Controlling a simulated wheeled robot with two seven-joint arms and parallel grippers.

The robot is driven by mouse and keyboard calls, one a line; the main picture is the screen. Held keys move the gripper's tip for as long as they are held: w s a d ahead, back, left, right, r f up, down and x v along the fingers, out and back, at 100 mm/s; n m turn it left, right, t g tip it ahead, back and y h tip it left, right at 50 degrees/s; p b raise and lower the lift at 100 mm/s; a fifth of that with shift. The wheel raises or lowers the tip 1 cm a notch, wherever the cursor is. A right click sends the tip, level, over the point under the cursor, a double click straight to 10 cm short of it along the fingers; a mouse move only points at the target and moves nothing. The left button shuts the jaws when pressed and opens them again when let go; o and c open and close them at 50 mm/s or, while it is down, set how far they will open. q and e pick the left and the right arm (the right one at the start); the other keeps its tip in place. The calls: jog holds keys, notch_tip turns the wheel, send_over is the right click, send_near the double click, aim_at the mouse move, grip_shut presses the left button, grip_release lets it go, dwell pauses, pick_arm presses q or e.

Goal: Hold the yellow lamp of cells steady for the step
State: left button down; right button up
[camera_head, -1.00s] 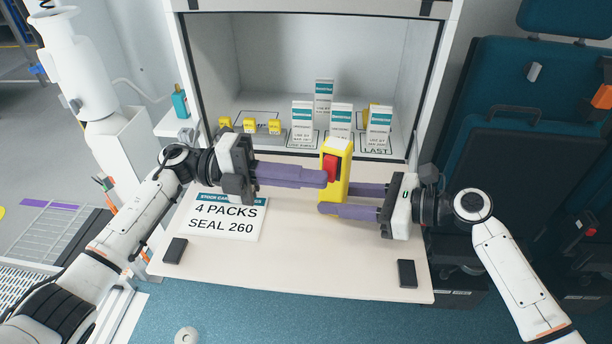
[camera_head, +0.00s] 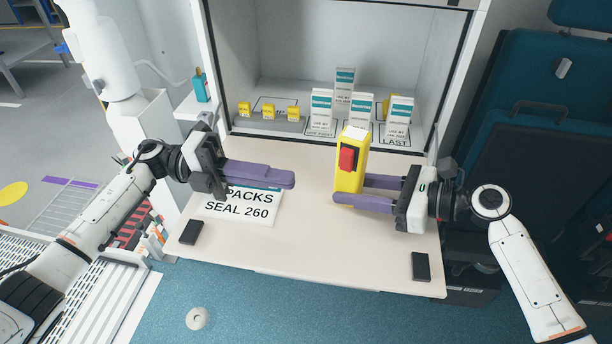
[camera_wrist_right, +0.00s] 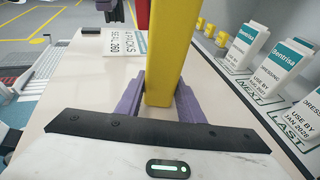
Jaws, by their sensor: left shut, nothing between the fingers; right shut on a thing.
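The yellow lamp (camera_head: 352,182) stands upright over the fold-down shelf, with a red switch or panel (camera_head: 347,159) on its left face and a pale top. My right gripper (camera_head: 350,190) is shut on the lamp from the right. In the right wrist view the purple fingers lie on both sides of the yellow body (camera_wrist_right: 170,60). My left gripper (camera_head: 290,180) is shut and empty to the left of the lamp, with a clear gap between them. It is above the printed card. I cannot tell whether the lamp's base touches the shelf.
Several white packs (camera_head: 397,117) and small yellow boxes (camera_head: 268,112) stand in the cabinet behind. Dark blocks (camera_head: 191,232) lie at the shelf's (camera_head: 310,245) front corners. The shelf's front middle is clear.

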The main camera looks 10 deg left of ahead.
pick_arm(q)
jog(key=shift+w+a, duration=0.1)
jog(key=shift+a, duration=1.5)
pick_arm(e)
jog(key=o, duration=0.9)
